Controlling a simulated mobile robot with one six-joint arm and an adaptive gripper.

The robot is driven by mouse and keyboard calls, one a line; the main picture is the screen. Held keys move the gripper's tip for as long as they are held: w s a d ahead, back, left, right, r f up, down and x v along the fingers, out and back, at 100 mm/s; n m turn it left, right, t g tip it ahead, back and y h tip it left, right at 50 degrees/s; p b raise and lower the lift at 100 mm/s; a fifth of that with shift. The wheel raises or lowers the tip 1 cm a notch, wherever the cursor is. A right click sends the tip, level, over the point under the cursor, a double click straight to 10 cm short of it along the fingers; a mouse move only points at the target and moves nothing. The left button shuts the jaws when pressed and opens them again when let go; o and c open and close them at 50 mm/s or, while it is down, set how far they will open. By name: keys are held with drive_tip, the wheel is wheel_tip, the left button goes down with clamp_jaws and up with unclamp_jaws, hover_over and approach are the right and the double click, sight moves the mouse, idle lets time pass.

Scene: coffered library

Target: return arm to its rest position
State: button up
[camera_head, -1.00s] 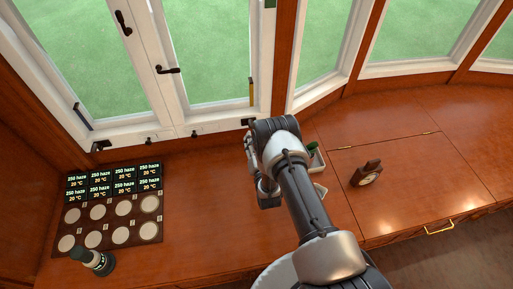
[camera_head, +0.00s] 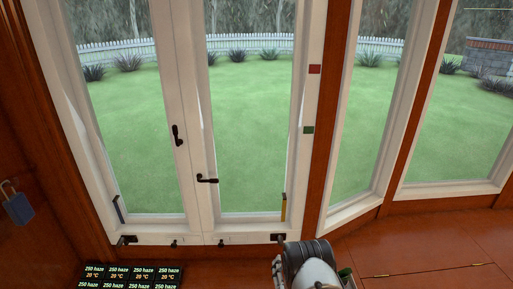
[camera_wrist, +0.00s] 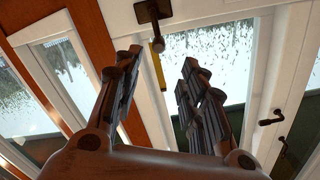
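My gripper (camera_wrist: 162,62) fills the wrist view, with its two dark fingers apart and nothing between them. Beyond the fingertips are the white window frame (camera_wrist: 235,12) and glass. In the head view only part of my arm (camera_head: 307,266) shows at the bottom edge, right of centre, in front of the window sill. My gripper's fingers cannot be made out there.
White casement windows with dark handles (camera_head: 207,179) stand behind the wooden counter (camera_head: 430,250). A display panel (camera_head: 130,275) is cut off at lower left. A blue padlock (camera_head: 17,205) hangs at far left. A yellow-marked bar (camera_head: 283,208) is on the right frame.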

drive_tip(key=w+r+n+g, duration=0.15)
drive_tip(key=w+r, duration=0.25)
drive_tip(key=r, duration=0.4)
drive_tip(key=w+r+g, duration=0.2)
drive_tip(key=w+r, duration=0.1)
drive_tip(key=r, duration=0.5)
drive_tip(key=s+r+g, duration=0.3)
drive_tip(key=s+r, duration=0.3)
drive_tip(key=r, duration=0.6)
drive_tip(key=s+d+r+n+g, duration=0.1)
drive_tip(key=s+r, duration=0.3)
drive_tip(key=s, duration=0.3)
drive_tip(key=s+r+n+g, duration=0.1)
drive_tip(key=s+r+g, duration=0.1)
drive_tip(key=s+r, duration=0.45)
drive_tip(key=s+n+g, duration=0.1)
drive_tip(key=s+g, duration=0.2)
drive_tip(key=s, duration=2.1)
drive_tip(key=shift+s+d+f+n+g, duration=0.2)
drive_tip(key=shift+d+f+n+g, duration=0.15)
drive_tip(key=shift+f, duration=0.1)
